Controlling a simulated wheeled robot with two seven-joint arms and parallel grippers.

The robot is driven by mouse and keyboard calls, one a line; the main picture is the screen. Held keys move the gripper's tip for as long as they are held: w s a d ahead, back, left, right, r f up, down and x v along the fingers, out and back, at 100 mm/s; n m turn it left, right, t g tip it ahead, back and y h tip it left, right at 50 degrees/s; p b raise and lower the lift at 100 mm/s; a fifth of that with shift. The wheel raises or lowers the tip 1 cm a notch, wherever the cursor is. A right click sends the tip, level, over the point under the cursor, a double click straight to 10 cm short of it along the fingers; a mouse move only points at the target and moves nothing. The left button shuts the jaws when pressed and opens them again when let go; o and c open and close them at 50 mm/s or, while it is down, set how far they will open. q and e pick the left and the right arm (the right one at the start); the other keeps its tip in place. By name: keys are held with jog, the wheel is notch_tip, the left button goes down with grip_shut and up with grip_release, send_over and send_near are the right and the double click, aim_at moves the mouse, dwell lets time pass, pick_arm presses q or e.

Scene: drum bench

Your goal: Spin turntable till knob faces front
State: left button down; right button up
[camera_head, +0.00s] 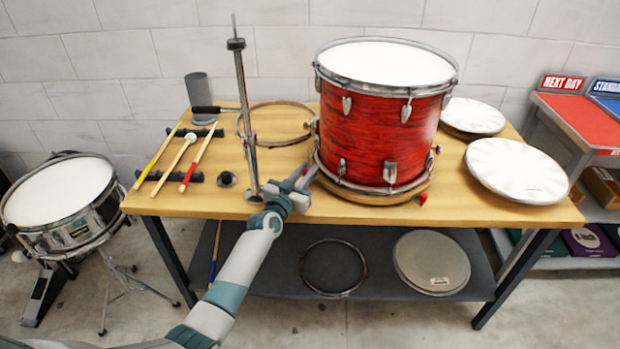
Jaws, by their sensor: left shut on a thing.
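A red drum (385,125) with a white head stands upright on a round wooden turntable (385,196) on the workbench. A small red knob (422,198) sticks out at the turntable's front, right of its middle. My left gripper (306,176) reaches in from the front left and touches the drum's lower left edge. It is shut, seemingly on the drum's lower rim; the fingertips are small, and I cannot tell rim from turntable edge for sure. My right gripper is not in view.
A metal stand rod (247,120) rises close left of my gripper. Behind it lies a hoop (279,143). Drumsticks (172,165) lie on a rack at left. White drumheads (517,170) lie at right. The bench's front edge is mostly clear.

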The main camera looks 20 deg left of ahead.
pick_arm(q)
jog(key=shift+a, duration=0.1)
jog(key=c, duration=1.7)
grip_release()
jog(key=shift+o, duration=0.2)
